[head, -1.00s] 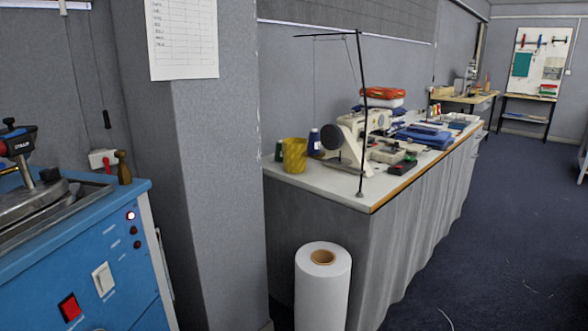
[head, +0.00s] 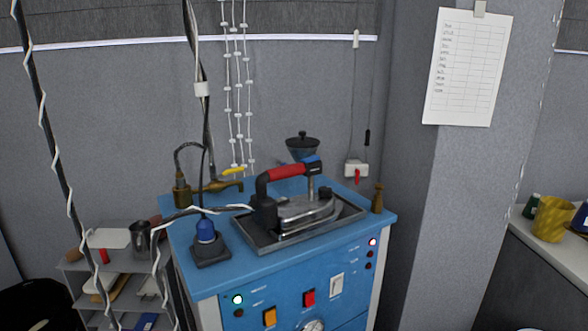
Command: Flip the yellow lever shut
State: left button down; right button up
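The yellow lever (head: 232,171) sits on top of a brass valve (head: 208,188) at the back left of a blue steam-iron unit (head: 255,282). The lever looks roughly in line with the short brass pipe, its outer end pointing right. An iron (head: 305,210) with a red handle rests on a dark tray (head: 262,243) to the right of the valve. Neither of my grippers is in view.
A blue-capped fitting (head: 205,232) stands in front of the valve. Cables hang at the left, one wrapped in white. A grey shelf (head: 75,262) with tools stands left of the unit. A pillar with a paper sheet (head: 468,68) is at the right.

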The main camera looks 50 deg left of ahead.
aim_at(227, 172)
jog(key=u, duration=1.85)
